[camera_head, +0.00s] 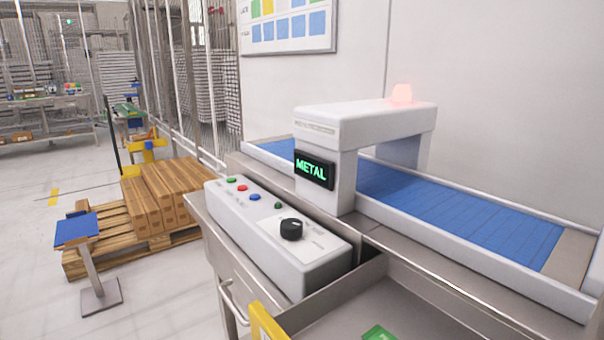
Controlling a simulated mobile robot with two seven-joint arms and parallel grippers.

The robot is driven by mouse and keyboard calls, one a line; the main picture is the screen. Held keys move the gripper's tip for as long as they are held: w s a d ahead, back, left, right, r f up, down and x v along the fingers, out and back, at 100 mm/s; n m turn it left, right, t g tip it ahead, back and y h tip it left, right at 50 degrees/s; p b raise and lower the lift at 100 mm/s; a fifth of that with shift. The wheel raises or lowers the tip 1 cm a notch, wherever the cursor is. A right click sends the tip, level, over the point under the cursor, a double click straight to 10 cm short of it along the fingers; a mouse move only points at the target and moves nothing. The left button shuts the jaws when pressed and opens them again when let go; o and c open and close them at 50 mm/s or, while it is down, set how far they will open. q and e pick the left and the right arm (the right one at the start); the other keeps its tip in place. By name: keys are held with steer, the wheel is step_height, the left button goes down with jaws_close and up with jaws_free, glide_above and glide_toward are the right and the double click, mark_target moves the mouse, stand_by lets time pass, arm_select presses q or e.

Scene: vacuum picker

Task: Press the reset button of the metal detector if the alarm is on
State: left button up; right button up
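The metal detector (365,122) is a white arch over a blue conveyor belt (460,215). A lamp (402,93) on its top glows red-pink. Its black display (314,170) reads "METAL" in green letters. In front of it stands a white control box (275,240) with several small buttons. These include a red button (242,188), a blue button (255,197) and green buttons (231,180). A large black knob (291,229) is on the same box. The button labels are too small to read. Neither gripper is in view.
A metal bench or drawer (345,310) is below the box, with a green item (379,333) in it. A yellow part (266,322) is at the bottom edge. A pallet with boxes (155,200) and a blue-topped stand (78,230) are at left, with open floor around.

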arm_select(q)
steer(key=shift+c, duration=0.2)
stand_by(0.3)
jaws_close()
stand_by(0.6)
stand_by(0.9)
